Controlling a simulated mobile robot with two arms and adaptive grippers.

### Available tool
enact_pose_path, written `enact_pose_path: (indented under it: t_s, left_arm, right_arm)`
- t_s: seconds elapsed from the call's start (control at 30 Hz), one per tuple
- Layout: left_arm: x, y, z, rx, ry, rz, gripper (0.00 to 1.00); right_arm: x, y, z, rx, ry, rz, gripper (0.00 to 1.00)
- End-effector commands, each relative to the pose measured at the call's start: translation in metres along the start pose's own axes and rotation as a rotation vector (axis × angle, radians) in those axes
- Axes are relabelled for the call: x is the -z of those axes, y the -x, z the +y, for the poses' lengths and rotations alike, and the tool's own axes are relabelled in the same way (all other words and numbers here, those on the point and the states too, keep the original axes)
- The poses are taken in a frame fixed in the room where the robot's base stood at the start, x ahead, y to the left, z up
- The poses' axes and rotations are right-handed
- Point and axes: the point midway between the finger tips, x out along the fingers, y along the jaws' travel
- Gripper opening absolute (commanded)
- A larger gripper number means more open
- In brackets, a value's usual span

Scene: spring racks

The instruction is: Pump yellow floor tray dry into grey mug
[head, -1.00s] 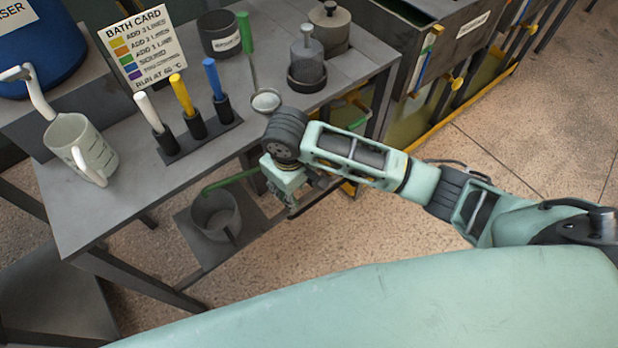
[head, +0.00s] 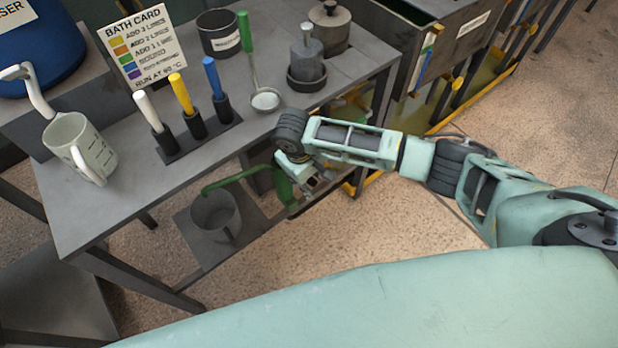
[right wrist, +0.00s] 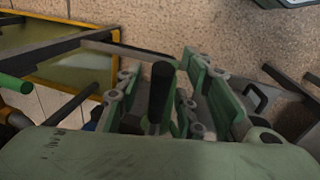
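The grey mug (head: 214,212) stands on a low plate beside the bench. A green spout (head: 236,180) bends down over it from the green pump body (head: 284,188). The yellow floor tray (head: 472,104) lies under the racks, holding murky liquid, and shows in the right wrist view (right wrist: 70,68). My right gripper (head: 318,184) is beside the pump. In the right wrist view its fingers (right wrist: 163,100) stand apart on either side of a dark upright handle (right wrist: 159,92). I cannot tell whether they touch it. My left gripper is not in view.
The bench (head: 110,205) carries a pale graduated jug (head: 78,148), coloured handles in a holder (head: 197,138), a ladle (head: 265,99), pots and a bath card (head: 142,48). The bench corner is close to my right wrist. Open floor (head: 370,225) lies to the right.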

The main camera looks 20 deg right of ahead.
Motion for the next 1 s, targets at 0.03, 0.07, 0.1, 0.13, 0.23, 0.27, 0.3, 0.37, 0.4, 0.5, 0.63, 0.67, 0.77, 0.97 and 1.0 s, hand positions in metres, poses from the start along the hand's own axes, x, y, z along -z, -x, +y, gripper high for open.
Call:
enact_pose_path:
  t_s: [0.03,0.07,0.1,0.13,0.23,0.27,0.3,0.37,0.4,0.5,0.63,0.67,0.77,0.97,1.0]
  left_arm:
    - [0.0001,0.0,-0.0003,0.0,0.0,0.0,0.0]
    - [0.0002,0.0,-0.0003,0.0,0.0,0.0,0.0]
    - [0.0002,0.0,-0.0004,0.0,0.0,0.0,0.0]
    - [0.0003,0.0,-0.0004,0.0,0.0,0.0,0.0]
    - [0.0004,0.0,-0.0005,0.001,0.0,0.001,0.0]
    - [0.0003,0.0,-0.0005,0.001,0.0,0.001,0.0]
    - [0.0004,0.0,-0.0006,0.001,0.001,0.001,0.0]
    - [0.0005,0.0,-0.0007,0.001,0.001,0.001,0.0]
    - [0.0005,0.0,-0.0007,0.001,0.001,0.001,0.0]
    - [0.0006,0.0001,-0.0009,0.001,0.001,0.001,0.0]
    - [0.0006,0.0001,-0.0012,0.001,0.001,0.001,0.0]
    - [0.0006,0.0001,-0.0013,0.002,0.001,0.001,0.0]
    - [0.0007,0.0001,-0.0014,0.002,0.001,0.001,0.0]
    - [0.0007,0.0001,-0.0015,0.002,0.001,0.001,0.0]
    - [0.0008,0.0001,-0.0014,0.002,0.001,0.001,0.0]
  right_arm:
    - [0.0,-0.0006,-0.0002,0.0,0.0,0.0,0.35]
    - [0.0,-0.0007,-0.0002,0.0,0.0,0.0,0.35]
    - [0.0,-0.0007,-0.0002,0.0,0.0,0.0,0.35]
    - [0.0,-0.0006,-0.0002,0.0,0.0,0.0,0.35]
    - [0.0,-0.0005,-0.0002,0.0,0.0,0.0,0.33]
    - [0.0,-0.0005,-0.0002,0.0,0.0,0.0,0.31]
    - [0.0,-0.0004,-0.0002,0.0,0.0,0.0,0.27]
    - [0.0001,-0.0004,-0.0002,0.0,0.0,0.0,0.22]
    - [0.0001,-0.0004,-0.0002,0.0,0.0,0.0,0.18]
    - [0.0001,-0.0003,-0.0001,0.0,0.0,0.0,0.1]
    - [0.0001,-0.0003,0.0001,0.0,-0.001,0.0,0.0]
    - [0.0001,-0.0002,0.0001,0.0,-0.001,0.0,0.0]
    - [0.0001,-0.0002,0.0003,0.0,-0.001,0.0,0.0]
    - [0.0002,-0.0001,0.0006,-0.001,-0.002,0.0,0.0]
    - [0.0002,-0.0001,0.0007,-0.001,-0.003,0.001,0.0]
